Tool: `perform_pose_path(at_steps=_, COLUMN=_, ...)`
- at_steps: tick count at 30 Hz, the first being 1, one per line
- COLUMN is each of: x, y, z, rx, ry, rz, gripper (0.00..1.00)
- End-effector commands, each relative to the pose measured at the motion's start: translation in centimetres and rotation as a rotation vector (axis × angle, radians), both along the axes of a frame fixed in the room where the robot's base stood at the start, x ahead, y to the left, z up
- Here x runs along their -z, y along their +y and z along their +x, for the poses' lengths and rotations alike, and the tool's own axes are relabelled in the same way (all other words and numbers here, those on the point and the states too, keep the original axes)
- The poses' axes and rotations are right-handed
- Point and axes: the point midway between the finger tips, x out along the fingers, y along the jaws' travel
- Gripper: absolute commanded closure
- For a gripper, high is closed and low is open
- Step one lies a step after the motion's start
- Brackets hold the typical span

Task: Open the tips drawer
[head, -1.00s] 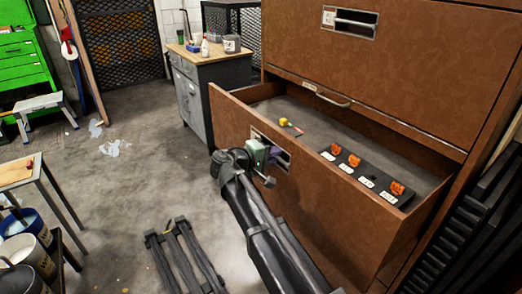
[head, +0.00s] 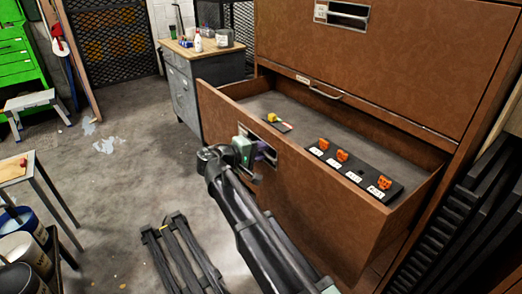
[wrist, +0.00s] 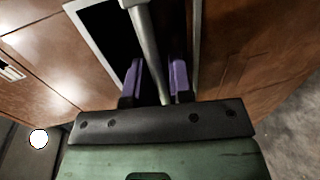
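A large brown cabinet drawer (head: 300,215) stands pulled well out, its grey bottom in sight. Its front has a recessed pull in a light metal frame, partly hidden by my gripper. My gripper (head: 264,154) is at this pull. In the wrist view, the pull's metal bar (wrist: 148,45) runs between my purple fingers (wrist: 159,78), which are close together on either side of it. Finger contact is hard to make out, but they look closed around the bar. The label on the drawer is not readable.
Inside the drawer are a black strip (head: 352,170) with several orange pieces and a small yellow item (head: 271,118). A closed drawer (head: 400,60) is above. A workbench (head: 195,90) stands behind left. A low black frame (head: 180,255) is on the floor; open floor lies left.

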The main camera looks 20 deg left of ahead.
Motion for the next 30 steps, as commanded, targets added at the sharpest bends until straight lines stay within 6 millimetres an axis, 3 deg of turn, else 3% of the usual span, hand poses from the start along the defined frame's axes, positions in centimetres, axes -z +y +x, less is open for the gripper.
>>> perform_pose_path(at_steps=5, x=-0.5, y=1.1, z=-1.5, rx=-0.002, ry=0.0, rz=0.0, gripper=0.79)
perform_pose_path(at_steps=16, x=-2.1, y=5.7, z=-8.0, rx=-0.001, ry=0.0, rz=0.0, gripper=0.79)
perform_pose_path(at_steps=30, x=-2.1, y=6.1, z=-8.7, rx=0.001, ry=0.0, rz=0.0, gripper=0.79)
